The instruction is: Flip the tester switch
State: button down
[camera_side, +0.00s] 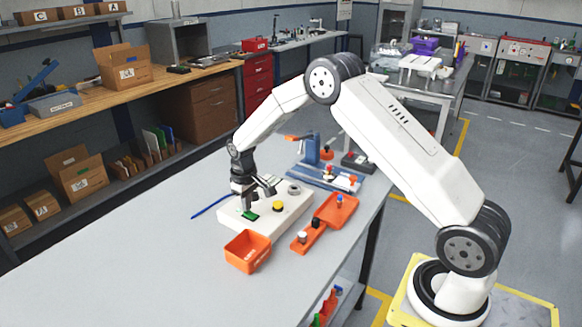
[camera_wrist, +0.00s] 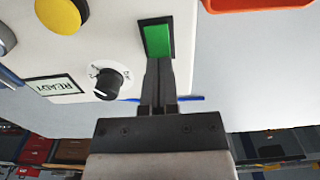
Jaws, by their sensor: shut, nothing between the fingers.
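The tester is a white box (camera_side: 293,213) on the grey bench in the side view. A green rectangular switch in a black frame (camera_wrist: 157,40) is on its top face; it also shows in the side view (camera_side: 250,216). My gripper (camera_wrist: 158,62) is shut and empty, its fingertips at the near edge of the green switch. I cannot tell whether they touch it. A black knob on a white dial (camera_wrist: 108,84), a READY display (camera_wrist: 55,87) and a yellow button (camera_wrist: 59,14) are on the same face.
An orange bin (camera_side: 247,252) stands in front of the tester. An orange tray (camera_side: 337,210) and a smaller orange holder (camera_side: 306,238) are at its right. A blue fixture (camera_side: 312,150) stands behind. A blue rod (camera_side: 211,207) lies at the left, where the bench is mostly clear.

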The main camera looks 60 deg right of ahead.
aim_at(249, 215)
jog(key=shift+f, duration=0.55)
dwell(0.4)
jog(key=shift+r, duration=3.5)
jog(key=s+a+r+t, duration=0.1)
jog(key=s+a, duration=0.3)
jog(key=s, duration=0.8)
jog(key=s+a+r+t, duration=0.1)
jog(key=s+a, duration=0.4)
jog(key=s, duration=0.7)
jog(key=shift+s+r+t, duration=0.15)
jog(key=shift+r+t, duration=0.15)
jog(key=shift+r, duration=0.4)
